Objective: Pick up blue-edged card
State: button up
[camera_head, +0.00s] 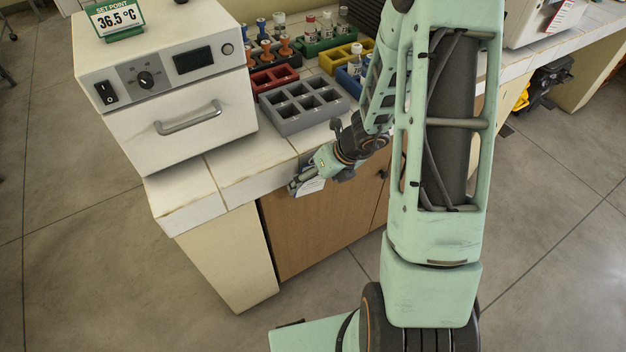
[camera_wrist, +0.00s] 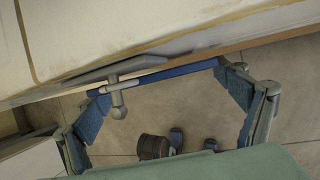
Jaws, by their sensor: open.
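In the wrist view, the blue-edged card (camera_wrist: 185,71) shows nearly edge-on as a long blue strip just below the counter's front edge. A grey bracket with a round knob (camera_wrist: 117,98) lies against its left part. My gripper (camera_wrist: 162,84) is open, with one blue-padded finger near each end of the strip. I cannot tell whether either finger touches it. In the head view, my gripper (camera_head: 300,180) is at the counter's front edge, and a small piece of the white card face (camera_head: 312,186) shows below it; the gripper hides the rest.
The white incubator (camera_head: 170,90) stands on the counter at left, with a 36.5 °C set-point sign (camera_head: 116,18) on top. A grey empty rack (camera_head: 303,105) sits behind my gripper, with red, green and yellow racks beyond. Wooden cabinet doors (camera_head: 320,230) are below the counter.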

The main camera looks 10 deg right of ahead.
jog(key=shift+b+x, duration=0.3)
jog(key=shift+x, duration=0.75)
jog(key=c, duration=1)
jog(key=shift+o, duration=0.2)
jog(key=shift+r+p, duration=0.4)
jog(key=shift+p, duration=0.1)
jog(key=shift+d, duration=0.1)
